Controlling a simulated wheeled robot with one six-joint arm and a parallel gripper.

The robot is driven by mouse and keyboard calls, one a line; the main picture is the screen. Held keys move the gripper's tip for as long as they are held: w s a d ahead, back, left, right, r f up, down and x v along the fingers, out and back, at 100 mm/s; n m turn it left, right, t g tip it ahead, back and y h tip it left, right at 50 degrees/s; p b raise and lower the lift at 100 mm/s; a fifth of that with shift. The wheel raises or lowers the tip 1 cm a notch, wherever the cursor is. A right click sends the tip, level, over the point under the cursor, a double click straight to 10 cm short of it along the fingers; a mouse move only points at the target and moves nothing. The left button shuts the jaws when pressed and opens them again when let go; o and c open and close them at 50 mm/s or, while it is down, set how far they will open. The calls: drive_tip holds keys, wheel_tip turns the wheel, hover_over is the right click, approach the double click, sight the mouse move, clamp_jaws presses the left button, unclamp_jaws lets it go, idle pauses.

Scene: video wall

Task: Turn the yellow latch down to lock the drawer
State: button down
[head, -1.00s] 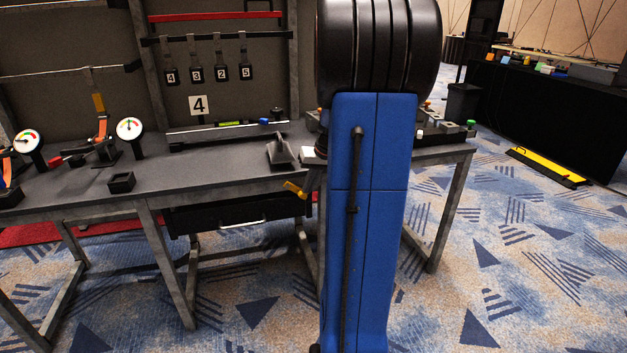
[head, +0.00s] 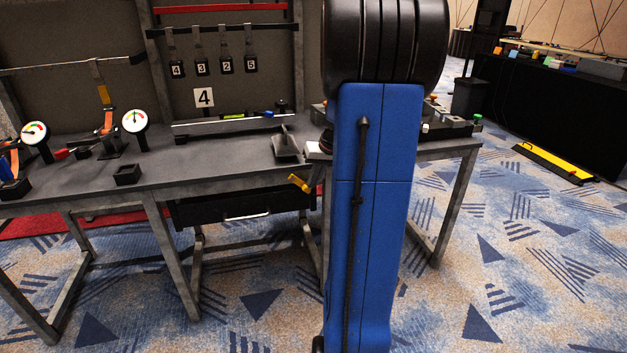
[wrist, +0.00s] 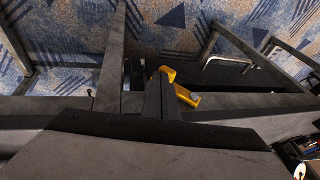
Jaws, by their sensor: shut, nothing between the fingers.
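The yellow latch (head: 299,183) sits under the table's front edge at the upper right of the black drawer (head: 215,210). Its free end points left and slightly up in the head view. In the wrist view the latch (wrist: 187,97) is just right of my gripper (wrist: 160,82), whose dark fingers are shut and empty. The fingers are very close to the latch; I cannot tell whether they touch it. The drawer's pale handle (wrist: 228,60) also shows there. In the head view my blue arm hides the gripper's fingers.
The grey table (head: 200,172) carries gauges, a small black box (head: 127,174) and a wedge-shaped block (head: 286,148). Table legs (head: 170,255) stand beside the drawer. The carpet in front is clear.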

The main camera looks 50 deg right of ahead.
drive_tip(key=shift+f, duration=0.15)
drive_tip(key=f+t+y, duration=0.2)
drive_tip(key=y, duration=0.1)
drive_tip(key=f+m+t+y, duration=0.1)
drive_tip(key=y, duration=0.1)
drive_tip(key=shift+w+a+t, duration=0.2)
drive_tip(key=shift+a+t, duration=0.05)
drive_tip(key=shift+t, duration=0.05)
drive_tip(key=shift+r, duration=0.2)
drive_tip(key=shift+r, duration=0.1)
drive_tip(key=shift+r, duration=0.65)
drive_tip(key=shift+s+d, duration=0.1)
